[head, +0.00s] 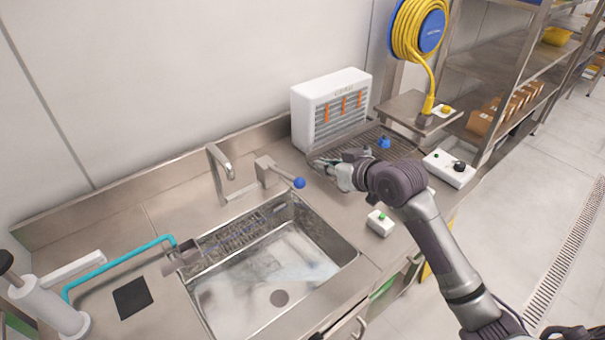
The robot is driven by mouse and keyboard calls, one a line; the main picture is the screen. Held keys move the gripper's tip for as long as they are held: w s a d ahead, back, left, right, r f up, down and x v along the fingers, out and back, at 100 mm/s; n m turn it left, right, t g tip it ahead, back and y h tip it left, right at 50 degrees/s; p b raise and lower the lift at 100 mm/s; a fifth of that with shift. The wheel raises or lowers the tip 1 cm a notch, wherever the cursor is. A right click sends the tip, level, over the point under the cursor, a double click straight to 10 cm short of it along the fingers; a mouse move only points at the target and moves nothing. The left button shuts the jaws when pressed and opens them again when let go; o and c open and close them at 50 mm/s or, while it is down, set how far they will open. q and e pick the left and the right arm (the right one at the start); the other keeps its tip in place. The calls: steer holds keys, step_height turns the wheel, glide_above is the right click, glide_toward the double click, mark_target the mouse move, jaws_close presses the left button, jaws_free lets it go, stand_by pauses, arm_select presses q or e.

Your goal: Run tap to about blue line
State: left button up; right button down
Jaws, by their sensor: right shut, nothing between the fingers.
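A metal tap (221,172) stands behind the sink (352,258), its spout over the basin's back edge. To its right is a lever with a blue ball knob (299,183). The basin looks pale and cloudy at the bottom, with a dark round drain; I cannot tell how deep any water is. My left gripper is out of view.
A white unit with orange marks (331,110) stands at the back. A teal tube (118,262) runs to a grey block at the sink's left rim. A black pad (132,298) lies left.

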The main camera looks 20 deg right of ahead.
steer(key=p, duration=0.3)
glide_above(302, 182)
steer(key=w, duration=0.1)
step_height(302, 182, down, 4)
steer(key=shift+a+f, duration=0.1)
steer(key=shift+f, duration=0.1)
steer(key=f, duration=0.2)
steer(key=shift+s+f+p, duration=0.3)
steer(key=shift+s+p, duration=0.05)
steer(key=shift+p, duration=0.05)
steer(key=shift+s+d+f, duration=0.2)
steer(key=shift+f, duration=0.4)
